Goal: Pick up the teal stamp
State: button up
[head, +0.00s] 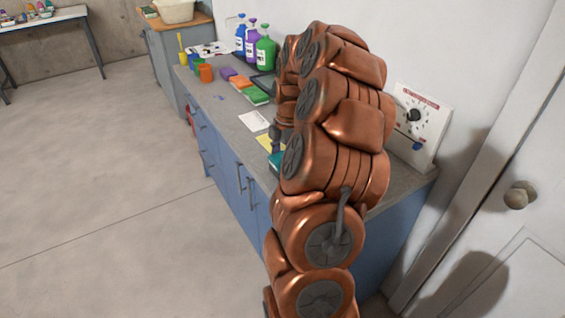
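A teal object (274,161) shows at the left edge of my arm, on the grey counter (228,128). Most of it is hidden behind the copper-coloured arm, so I cannot tell its full shape or whether it is the stamp. My gripper (276,145) is partly in view as dark grey parts left of the arm, just above the teal object in the picture. Its fingers are small and mostly covered. I cannot tell whether it touches anything.
A yellow sheet (264,142) and white card (254,121) lie nearby. Farther back are coloured blocks (241,83), cups (206,73) and purple, green and blue bottles (265,50). A dial panel (420,122) leans against the wall. The floor (110,180) at left is clear.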

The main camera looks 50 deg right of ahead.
aim_at(282, 158)
notch_tip(282, 158, up, 10)
jog(key=shift+b, duration=0.85)
